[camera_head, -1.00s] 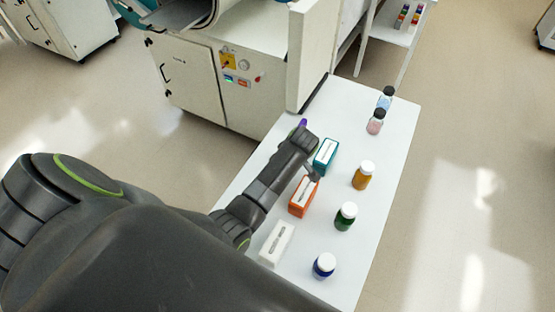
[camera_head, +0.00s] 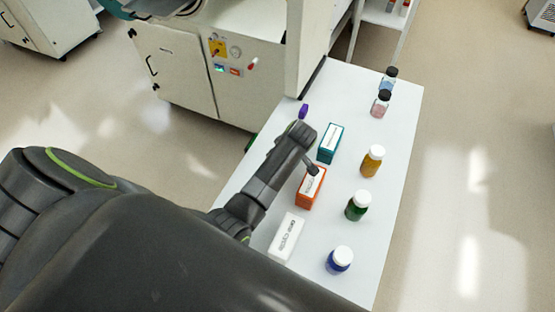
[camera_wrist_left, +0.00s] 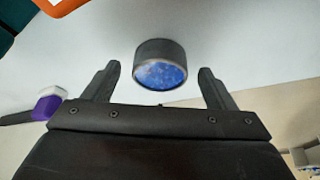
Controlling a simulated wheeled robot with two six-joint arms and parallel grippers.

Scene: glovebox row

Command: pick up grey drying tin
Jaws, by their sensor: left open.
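The grey drying tin (camera_wrist_left: 160,63) is a short dark grey cylinder with blue granules showing in its round face, in the left wrist view. My left gripper (camera_wrist_left: 159,80) is open, with one finger on each side of the tin in that view and visible gaps between tin and fingers. I cannot tell how far the tin is beyond the fingertips. In the head view my left arm reaches over the white table (camera_head: 385,225), and the tin is not visible there. My right gripper is not in view.
Beside my arm stand a teal box (camera_head: 330,144), an orange box (camera_head: 310,188) and a white box (camera_head: 286,238). Several bottles, including an amber one (camera_head: 372,161) and a blue one (camera_head: 339,260), line the right side. A purple item (camera_head: 303,111) is near the far left edge.

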